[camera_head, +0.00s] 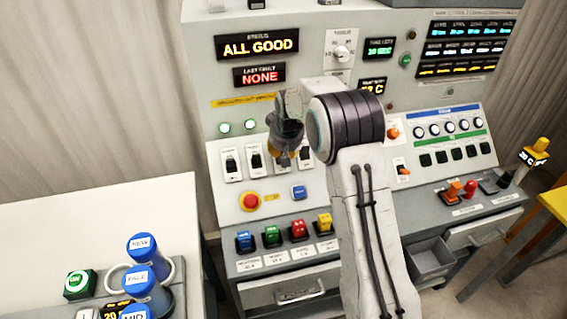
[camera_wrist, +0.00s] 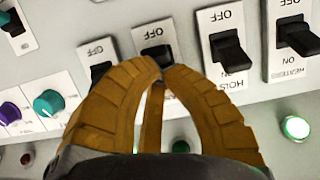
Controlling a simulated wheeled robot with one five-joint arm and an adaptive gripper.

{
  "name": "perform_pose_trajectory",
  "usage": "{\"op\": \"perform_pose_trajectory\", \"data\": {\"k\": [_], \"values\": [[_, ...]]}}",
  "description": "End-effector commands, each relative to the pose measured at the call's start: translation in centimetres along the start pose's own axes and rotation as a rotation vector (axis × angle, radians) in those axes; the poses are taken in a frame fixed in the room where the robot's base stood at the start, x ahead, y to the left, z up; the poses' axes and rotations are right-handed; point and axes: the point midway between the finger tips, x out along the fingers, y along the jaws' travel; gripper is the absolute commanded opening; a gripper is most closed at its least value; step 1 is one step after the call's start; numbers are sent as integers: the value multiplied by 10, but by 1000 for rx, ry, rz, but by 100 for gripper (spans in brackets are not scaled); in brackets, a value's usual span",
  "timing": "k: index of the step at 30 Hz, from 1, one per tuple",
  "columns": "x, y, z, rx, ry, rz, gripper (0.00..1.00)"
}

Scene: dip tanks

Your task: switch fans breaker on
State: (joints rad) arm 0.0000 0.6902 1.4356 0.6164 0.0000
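A row of black breaker levers on white plates runs across the sloped console panel, and my gripper (camera_head: 286,158) is at its right part. In the wrist view, which is upside down, my gripper's brown fingers (camera_wrist: 160,70) come together at the tips, with nothing seen between them. The tips are right by the third breaker from the right (camera_wrist: 157,54); contact cannot be told. Its lower label is hidden by the fingers, so I cannot read whether it is the fans breaker. The hoist breaker (camera_wrist: 229,52) and heaters breaker (camera_wrist: 298,37) are to its right.
Another breaker (camera_wrist: 102,70) is close on the left, with teal (camera_wrist: 49,102) and purple (camera_wrist: 9,112) knobs beyond. A red emergency button (camera_head: 251,202) and blue button (camera_head: 298,192) sit below the breakers. The status display (camera_head: 258,45) reads ALL GOOD. A bench with blue-capped bottles (camera_head: 147,280) stands left.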

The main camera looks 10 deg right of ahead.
Motion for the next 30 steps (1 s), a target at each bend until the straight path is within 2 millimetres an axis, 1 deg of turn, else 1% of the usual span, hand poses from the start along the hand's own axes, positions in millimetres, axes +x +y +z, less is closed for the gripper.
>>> {"op": "perform_pose_trajectory", "data": {"k": [18, 30], "values": [[-29, 0, 25, 0, 1, 0, 0], [-32, 0, 28, 0, 0, 0, 0]]}}
